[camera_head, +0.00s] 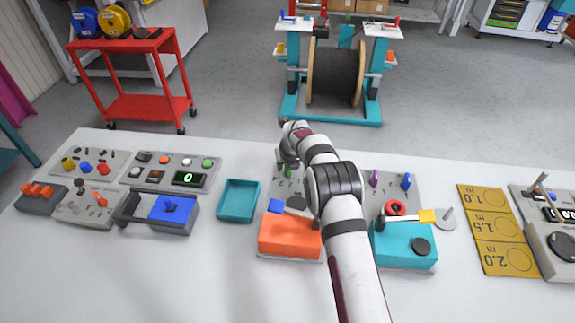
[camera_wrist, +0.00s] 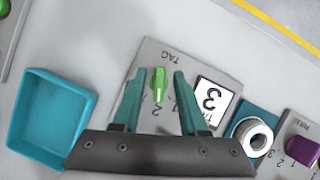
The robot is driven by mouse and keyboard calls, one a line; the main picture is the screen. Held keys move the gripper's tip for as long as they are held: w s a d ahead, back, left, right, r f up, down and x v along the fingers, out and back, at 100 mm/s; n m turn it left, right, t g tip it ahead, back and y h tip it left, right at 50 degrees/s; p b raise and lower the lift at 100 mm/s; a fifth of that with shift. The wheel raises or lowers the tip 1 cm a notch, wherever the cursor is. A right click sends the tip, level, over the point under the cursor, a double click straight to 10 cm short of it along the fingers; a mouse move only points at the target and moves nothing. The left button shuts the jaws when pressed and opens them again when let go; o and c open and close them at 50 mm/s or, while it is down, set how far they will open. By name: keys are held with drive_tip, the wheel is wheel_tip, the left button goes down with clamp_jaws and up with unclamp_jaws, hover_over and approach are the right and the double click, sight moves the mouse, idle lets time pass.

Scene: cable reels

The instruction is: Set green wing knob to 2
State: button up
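The green wing knob (camera_wrist: 159,83) stands on a grey panel (camera_wrist: 150,55) marked "TAG", with the digits 1 and 2 beside it in the wrist view. Its wing lies roughly along the picture's vertical; which digit it points to is not clear. My gripper (camera_wrist: 160,74) is open, with one teal finger on each side of the knob and a visible gap to both. In the head view the green knob (camera_head: 287,172) shows beside my wrist, and my arm covers much of the panel.
A card reading "3" (camera_wrist: 211,98) and a white ring (camera_wrist: 253,134) are right of the fingers. A purple knob (camera_wrist: 300,153) stands further right. A teal tray (camera_head: 238,200) lies left of the panel, with an orange box (camera_head: 290,238) in front.

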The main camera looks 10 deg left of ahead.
wheel_tip(320, 180, up, 7)
drive_tip(key=shift+r, duration=0.1)
idle(0.3)
idle(1.2)
